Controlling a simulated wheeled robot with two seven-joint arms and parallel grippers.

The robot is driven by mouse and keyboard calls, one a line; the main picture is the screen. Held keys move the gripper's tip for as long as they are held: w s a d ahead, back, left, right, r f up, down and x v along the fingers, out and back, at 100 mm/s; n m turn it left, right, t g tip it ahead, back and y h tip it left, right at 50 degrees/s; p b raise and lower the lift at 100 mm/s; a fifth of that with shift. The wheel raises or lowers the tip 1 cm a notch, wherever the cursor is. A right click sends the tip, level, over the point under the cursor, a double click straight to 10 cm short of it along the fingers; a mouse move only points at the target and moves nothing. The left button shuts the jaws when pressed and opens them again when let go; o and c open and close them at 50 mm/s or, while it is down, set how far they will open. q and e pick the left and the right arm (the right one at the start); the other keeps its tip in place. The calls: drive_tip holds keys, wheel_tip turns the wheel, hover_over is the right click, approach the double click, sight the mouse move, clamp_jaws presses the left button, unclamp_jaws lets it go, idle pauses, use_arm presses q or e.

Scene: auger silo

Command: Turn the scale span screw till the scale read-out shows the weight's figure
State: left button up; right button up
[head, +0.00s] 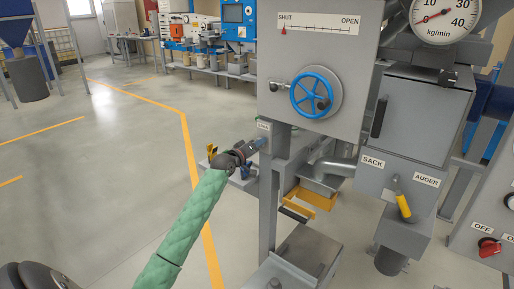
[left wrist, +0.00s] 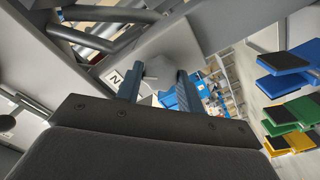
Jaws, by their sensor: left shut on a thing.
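My left gripper (head: 257,144) reaches the grey upright post left of the machine, just under a small white label (head: 263,126) too small to read. In the left wrist view my left gripper (left wrist: 160,82) has its two blue-grey fingers beside a pale grey plate that carries a label (left wrist: 113,77) ending in N. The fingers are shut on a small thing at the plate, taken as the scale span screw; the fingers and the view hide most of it. I cannot make out the scale read-out or the weight in either view. My right gripper is not in view.
A blue handwheel (head: 315,92) is above right of the gripper, under a SHUT–OPEN scale (head: 312,24). A yellow SACK/AUGER lever (head: 403,206) and a red OFF switch (head: 488,247) are at right.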

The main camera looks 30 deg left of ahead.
use_arm(q)
drive_tip(key=shift+f+m, duration=0.2)
drive_tip(key=shift+m, duration=1.1)
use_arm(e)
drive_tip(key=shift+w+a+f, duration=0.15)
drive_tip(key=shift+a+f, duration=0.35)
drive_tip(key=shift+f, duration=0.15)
use_arm(q)
drive_tip(key=shift+d+b, duration=0.1)
drive_tip(key=shift+b, duration=0.2)
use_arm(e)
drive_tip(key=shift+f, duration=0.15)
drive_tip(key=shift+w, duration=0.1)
use_arm(q)
drive_tip(key=o, duration=1)
drive_tip(key=shift+r, duration=0.1)
drive_tip(key=shift+s+a+b, duration=0.2)
drive_tip(key=shift+s+b, duration=0.2)
drive_tip(key=shift+s, duration=1.55)
drive_tip(key=shift+s+a+b, duration=0.15)
drive_tip(key=shift+s+b, duration=0.25)
drive_tip(key=shift+s, duration=1.5)
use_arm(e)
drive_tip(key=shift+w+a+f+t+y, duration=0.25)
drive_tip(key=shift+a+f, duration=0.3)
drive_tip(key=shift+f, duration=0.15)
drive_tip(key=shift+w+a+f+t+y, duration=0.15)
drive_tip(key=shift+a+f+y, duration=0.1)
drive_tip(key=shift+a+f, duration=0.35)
